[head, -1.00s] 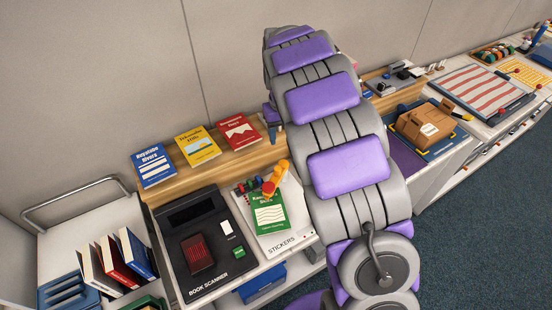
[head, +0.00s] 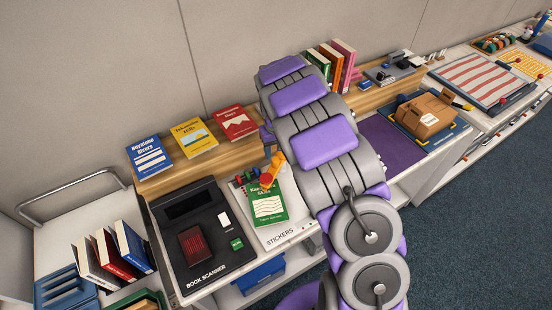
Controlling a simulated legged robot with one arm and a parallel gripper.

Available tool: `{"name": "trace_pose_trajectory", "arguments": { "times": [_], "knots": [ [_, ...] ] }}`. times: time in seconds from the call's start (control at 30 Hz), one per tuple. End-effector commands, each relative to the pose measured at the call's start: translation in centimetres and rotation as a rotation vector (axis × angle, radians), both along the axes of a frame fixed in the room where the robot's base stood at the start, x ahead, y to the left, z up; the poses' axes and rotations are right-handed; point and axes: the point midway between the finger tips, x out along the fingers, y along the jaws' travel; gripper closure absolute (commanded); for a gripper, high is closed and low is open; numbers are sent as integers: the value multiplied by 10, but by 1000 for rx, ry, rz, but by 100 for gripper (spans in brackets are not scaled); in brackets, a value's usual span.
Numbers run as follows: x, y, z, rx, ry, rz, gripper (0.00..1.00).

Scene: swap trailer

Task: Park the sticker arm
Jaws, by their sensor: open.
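The sticker arm (head: 276,167) is orange with a red end, and it lies over the top part of a green book (head: 268,208). The book is on the white sticker station (head: 284,237), marked STICKERS. My gripper (head: 268,138) is mostly hidden behind my own purple and grey arm links. Only a small part of it shows, just above and beyond the sticker arm and apart from it in the picture. It is open, and I see nothing held in it.
A black book scanner (head: 205,262) stands left of the sticker station. Blue, yellow and red books lie on the wooden shelf (head: 170,178) behind. Several upright books (head: 335,62) stand beyond my arm. A cardboard parcel (head: 424,115) lies on a mat at right.

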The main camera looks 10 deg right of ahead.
Motion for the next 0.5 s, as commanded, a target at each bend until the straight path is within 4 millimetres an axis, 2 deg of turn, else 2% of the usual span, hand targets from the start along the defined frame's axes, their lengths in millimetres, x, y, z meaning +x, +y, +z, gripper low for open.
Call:
{"name": "trace_pose_trajectory", "arguments": {
  "times": [0.03, 0.2, 0.5],
  "knots": [
    [-1, 0, -10, -1, 4, 0, 48],
    [0, 0, -31, 0, 0, -1, 48],
    [0, 0, -42, 0, -2, 0, 48]
  ]
}}
